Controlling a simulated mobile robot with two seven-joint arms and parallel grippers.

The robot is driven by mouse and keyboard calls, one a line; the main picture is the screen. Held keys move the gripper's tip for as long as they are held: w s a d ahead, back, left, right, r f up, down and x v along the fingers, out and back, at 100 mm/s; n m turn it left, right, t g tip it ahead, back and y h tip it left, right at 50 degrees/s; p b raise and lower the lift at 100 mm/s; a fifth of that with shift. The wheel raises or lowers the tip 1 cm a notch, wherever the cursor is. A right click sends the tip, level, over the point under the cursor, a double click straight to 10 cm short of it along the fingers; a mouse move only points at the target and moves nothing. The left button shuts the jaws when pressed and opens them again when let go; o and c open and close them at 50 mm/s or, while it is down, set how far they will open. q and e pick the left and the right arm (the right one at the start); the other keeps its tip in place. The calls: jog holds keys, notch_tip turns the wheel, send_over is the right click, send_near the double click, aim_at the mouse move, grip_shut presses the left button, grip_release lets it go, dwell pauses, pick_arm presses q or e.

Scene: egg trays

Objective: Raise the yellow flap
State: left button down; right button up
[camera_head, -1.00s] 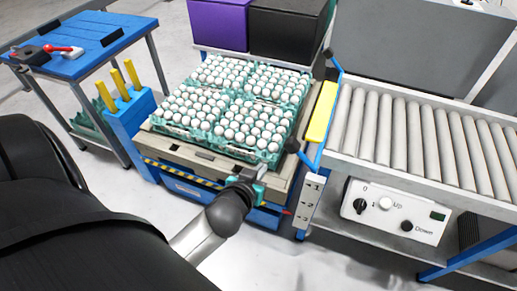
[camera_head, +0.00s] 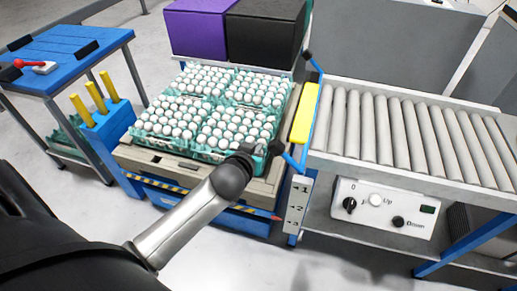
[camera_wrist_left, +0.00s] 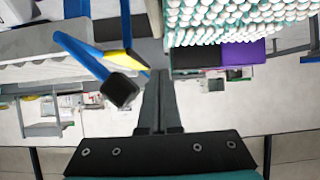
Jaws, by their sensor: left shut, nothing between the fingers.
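The yellow flap (camera_head: 304,113) is a long narrow panel on a blue frame at the left end of the roller conveyor, beside the egg stack. In the left wrist view part of the yellow flap (camera_wrist_left: 119,59) shows behind a blue bar with a black knob (camera_wrist_left: 120,91). My left gripper (camera_head: 262,150) is near the front right corner of the egg trays, left of the flap's lower end, and apart from it. In the wrist view its fingers (camera_wrist_left: 159,76) are together with nothing between them. My right gripper is in neither view.
Teal trays of white eggs (camera_head: 164,142) stand on a pallet just left of the flap. The roller conveyor (camera_head: 400,130) lies to the right, with a control panel (camera_head: 385,207) below. Blue bars with black knobs stick out at both flap ends.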

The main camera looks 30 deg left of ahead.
pick_arm(q)
jog(key=shift+d, duration=0.15)
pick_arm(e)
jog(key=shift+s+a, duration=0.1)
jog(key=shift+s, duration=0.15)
